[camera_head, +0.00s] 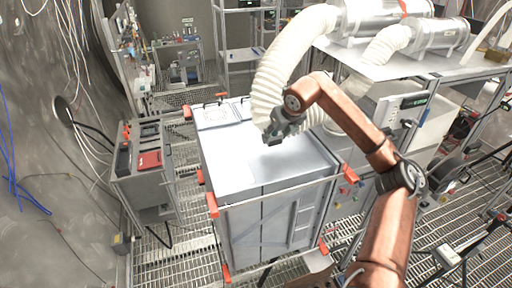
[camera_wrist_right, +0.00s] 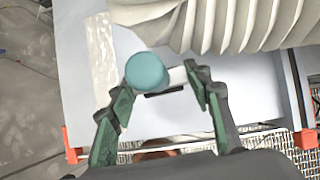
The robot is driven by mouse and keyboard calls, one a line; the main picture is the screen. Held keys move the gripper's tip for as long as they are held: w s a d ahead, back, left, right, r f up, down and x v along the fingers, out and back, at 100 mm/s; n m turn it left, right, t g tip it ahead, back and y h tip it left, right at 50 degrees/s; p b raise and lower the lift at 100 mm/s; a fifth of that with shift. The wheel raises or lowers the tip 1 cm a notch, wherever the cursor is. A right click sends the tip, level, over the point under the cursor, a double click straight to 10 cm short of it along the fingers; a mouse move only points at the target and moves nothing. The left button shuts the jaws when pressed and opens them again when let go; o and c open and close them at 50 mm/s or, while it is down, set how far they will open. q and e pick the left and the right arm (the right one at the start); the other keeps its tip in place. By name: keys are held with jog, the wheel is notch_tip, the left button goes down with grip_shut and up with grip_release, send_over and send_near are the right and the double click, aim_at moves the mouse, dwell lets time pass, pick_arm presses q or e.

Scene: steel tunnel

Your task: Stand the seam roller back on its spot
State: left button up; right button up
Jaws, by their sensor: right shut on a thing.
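The seam roller (camera_wrist_right: 147,71) shows in the right wrist view as a teal round end, with a pale part and a dark piece beside it. My right gripper (camera_wrist_right: 163,82) is shut on it, its dark green fingers at either side. In the head view my right gripper (camera_head: 275,138) is over the pale top of a big grey cabinet (camera_head: 225,172). The roller is too small to make out there. I cannot tell whether it touches the top. No marked spot for the roller can be told for sure. My left gripper is not in view.
A thick white ribbed hose (camera_head: 282,72) hangs close behind my right gripper and also fills the top of the wrist view (camera_wrist_right: 220,22). Orange clamps (camera_head: 212,205) edge the cabinet. A grey cart (camera_head: 145,180) stands to the left. The cabinet top's front left is bare.

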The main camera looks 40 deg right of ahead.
jog(key=shift+s+d+m, duration=0.15)
jog(key=shift+d+m, duration=0.15)
jog(key=shift+d, duration=0.2)
jog(key=shift+f+b, duration=3.15)
jog(key=shift+f, duration=0.75)
jog(key=shift+f+b, duration=0.35)
jog(key=shift+f, duration=0.1)
jog(key=o, duration=1.8)
